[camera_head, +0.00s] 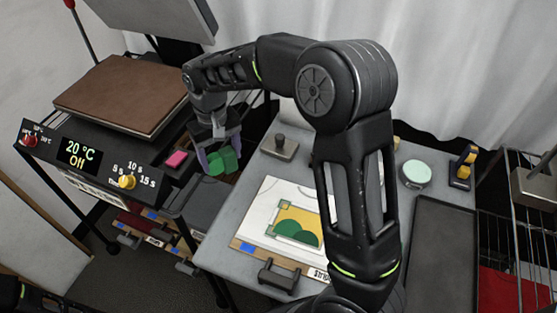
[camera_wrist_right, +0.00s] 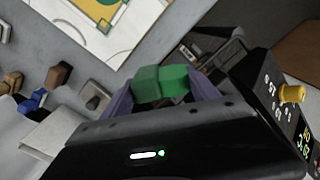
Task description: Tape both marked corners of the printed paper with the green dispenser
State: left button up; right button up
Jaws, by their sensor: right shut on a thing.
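The green dispenser (camera_head: 222,162) is held between the purple fingers of my right gripper (camera_head: 218,152), in front of the heat press's right side and left of the grey table. It also shows in the right wrist view (camera_wrist_right: 162,83), with a finger on each side. The printed paper (camera_head: 262,207) lies on a board on the table, with a yellow and green print. Part of its right side is hidden behind my right arm. The paper also shows at the top of the right wrist view (camera_wrist_right: 118,45), apart from the dispenser. My left gripper is not in view.
A heat press (camera_head: 115,95) with a display and yellow knob stands at left. On the grey table (camera_head: 222,250) are a weight-like block (camera_head: 280,147), a mint round container (camera_head: 415,173) and a dark tray (camera_head: 440,240). Wire racks stand at right.

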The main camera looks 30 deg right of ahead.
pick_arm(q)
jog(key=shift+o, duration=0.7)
pick_arm(e)
jog(key=shift+s, duration=0.1)
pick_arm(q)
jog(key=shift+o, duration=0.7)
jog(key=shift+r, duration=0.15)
pick_arm(e)
jog(key=shift+s+d+f, duration=0.1)
jog(key=shift+d, duration=0.25)
pick_arm(q)
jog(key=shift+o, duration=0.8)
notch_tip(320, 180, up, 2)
jog(key=p, duration=0.2)
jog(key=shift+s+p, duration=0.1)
jog(key=shift+p, duration=0.2)
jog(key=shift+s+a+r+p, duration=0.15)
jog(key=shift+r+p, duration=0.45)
jog(key=shift+p, duration=0.1)
pick_arm(e)
jog(key=s+d+f+m, duration=0.2)
jog(key=s+d+f, duration=0.3)
jog(key=s+d, duration=0.4)
jog(key=shift+s+d+f+m, duration=0.15)
jog(key=shift+s+d+m, duration=0.15)
jog(key=shift+d, duration=0.1)
